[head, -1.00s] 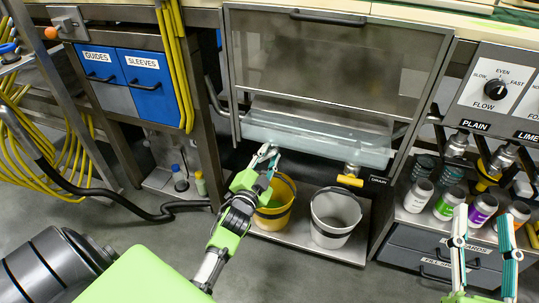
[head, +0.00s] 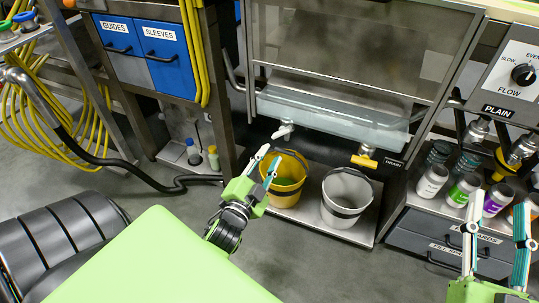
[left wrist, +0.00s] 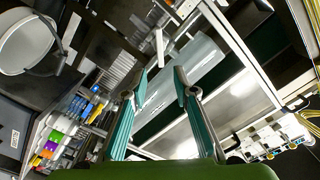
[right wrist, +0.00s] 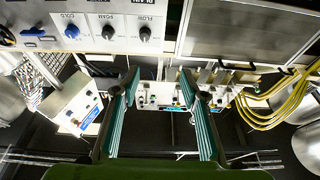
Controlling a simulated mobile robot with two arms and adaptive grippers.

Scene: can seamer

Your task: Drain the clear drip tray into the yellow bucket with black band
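The clear drip tray (head: 335,118) hangs under the machine's front panel and looks pale blue. A pale grey valve (head: 284,131) is under its left part, above the yellow bucket. The tray also shows beyond the fingers in the left wrist view (left wrist: 190,72). My right gripper (head: 499,198) is open and empty at the right.
A grey bucket (head: 345,200) stands right of the yellow one on a low metal shelf. A yellow-handled valve (head: 364,158) labelled DRAIN is above it. Bottles (head: 462,190) line a rack at the right. A black hose (head: 130,165) lies at the left. Floor in front is open.

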